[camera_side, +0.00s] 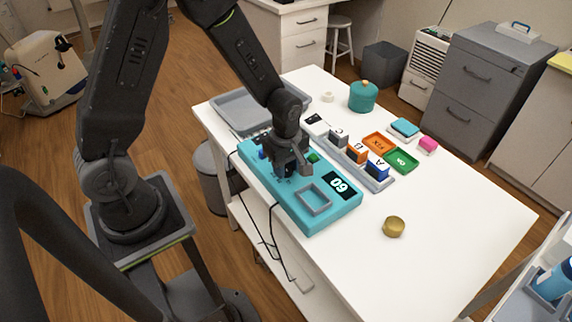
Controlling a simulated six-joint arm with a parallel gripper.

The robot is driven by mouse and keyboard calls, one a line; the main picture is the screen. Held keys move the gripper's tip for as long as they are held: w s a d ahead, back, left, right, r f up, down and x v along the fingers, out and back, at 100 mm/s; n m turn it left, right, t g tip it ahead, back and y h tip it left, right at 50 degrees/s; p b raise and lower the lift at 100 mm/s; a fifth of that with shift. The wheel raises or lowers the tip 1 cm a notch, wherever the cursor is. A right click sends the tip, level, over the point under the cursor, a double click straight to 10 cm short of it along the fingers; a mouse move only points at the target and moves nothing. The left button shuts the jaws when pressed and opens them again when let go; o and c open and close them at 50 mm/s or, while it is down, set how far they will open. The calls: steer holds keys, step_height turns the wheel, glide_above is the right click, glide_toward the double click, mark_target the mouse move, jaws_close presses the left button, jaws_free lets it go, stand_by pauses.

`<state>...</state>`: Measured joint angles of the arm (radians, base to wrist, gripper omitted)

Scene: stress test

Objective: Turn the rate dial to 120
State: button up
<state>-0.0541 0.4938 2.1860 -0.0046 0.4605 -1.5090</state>
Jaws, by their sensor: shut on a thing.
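A teal console (335,215) lies on the white table. Its black display (340,186) shows digits upside down to this view, which seem to read 60. My gripper (290,172) points down onto the console's middle, left of the display. It is shut on the rate dial, which is mostly hidden under the fingers, so its pointer cannot be read. A green button (313,157) is just right of the gripper, and a blue part (262,154) shows to its left. An empty grey square frame (313,199) sits on the console's near part.
A grey tray (232,112) lies behind the console. A grey rack (376,183) with several blocks, an orange tray (379,143), a green tray (402,161) and a teal pot (363,97) stand behind and to the right. A brass disc (394,227) lies right; the table's right is clear.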

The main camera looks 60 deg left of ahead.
steer(key=m, duration=0.4)
steer(key=shift+m, duration=0.3)
steer(key=m, duration=0.4)
steer(key=shift+m, duration=0.3)
steer(key=m, duration=0.4)
steer(key=shift+m, duration=2.3)
steer(key=o, duration=0.9)
